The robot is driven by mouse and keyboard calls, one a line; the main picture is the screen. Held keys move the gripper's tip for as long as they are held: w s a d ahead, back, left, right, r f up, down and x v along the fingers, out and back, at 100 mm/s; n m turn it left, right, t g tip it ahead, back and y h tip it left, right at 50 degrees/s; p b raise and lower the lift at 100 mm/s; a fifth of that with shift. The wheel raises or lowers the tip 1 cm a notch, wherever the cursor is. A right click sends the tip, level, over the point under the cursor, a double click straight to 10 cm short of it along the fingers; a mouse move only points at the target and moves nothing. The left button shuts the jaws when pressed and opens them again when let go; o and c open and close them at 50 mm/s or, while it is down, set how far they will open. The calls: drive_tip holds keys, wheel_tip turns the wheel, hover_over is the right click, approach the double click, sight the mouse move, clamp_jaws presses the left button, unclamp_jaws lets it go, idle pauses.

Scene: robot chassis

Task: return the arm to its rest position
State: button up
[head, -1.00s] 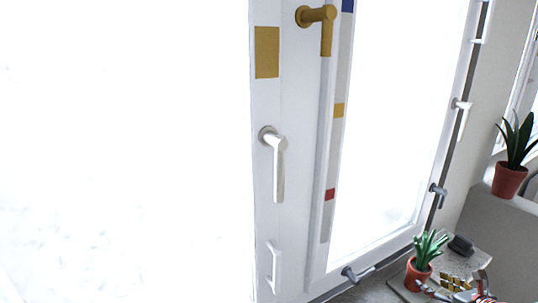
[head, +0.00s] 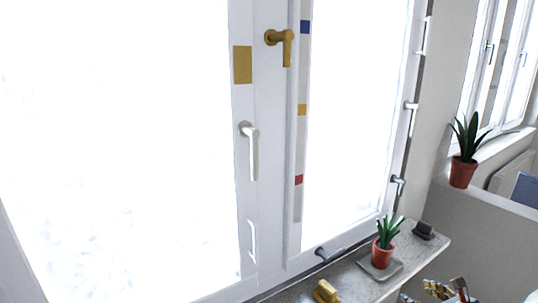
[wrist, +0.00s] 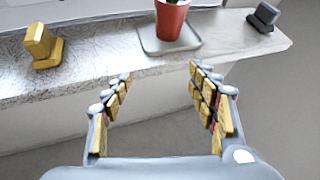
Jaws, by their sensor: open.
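My gripper shows in the wrist view (wrist: 160,85) with its two gold-padded fingers spread apart and nothing between them. The fingers point at the front edge of a stone window sill (wrist: 95,75), below a potted plant. In the head view my gripper (head: 445,290) shows only in part at the bottom right edge, in front of the sill (head: 345,280). The rest of my arm is out of the picture.
A potted plant (head: 383,250) stands on a grey tray (head: 380,270) on the sill. A gold block-like object (head: 326,292) and a dark one (head: 424,230) are also there. Window handles (head: 250,150) stick out. Another plant (head: 464,155) stands on a ledge at right.

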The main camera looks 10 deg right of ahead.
drive_tip(key=s+a+n+g+y, duration=0.2)
drive_tip(key=s+a+n+g, duration=0.3)
drive_tip(key=a+n, duration=0.45)
drive_tip(key=s+a+n+g+y, duration=0.1)
drive_tip(key=s+a+n+g, duration=0.1)
drive_tip(key=s+a+n, duration=0.7)
drive_tip(key=s+a+r+n+h, duration=0.1)
drive_tip(key=s+a+r+n, duration=0.2)
drive_tip(key=a+r+n, duration=0.3)
drive_tip(key=s+a+r+n+h, duration=0.2)
drive_tip(key=s+a+r+n, duration=0.2)
drive_tip(key=a+n, duration=0.5)
drive_tip(key=shift+a+r+t, duration=0.3)
drive_tip(key=shift+a+r, duration=0.6)
drive_tip(key=shift+r, duration=0.5)
drive_tip(key=shift+n, duration=0.25)
drive_tip(key=shift+c, duration=0.5)
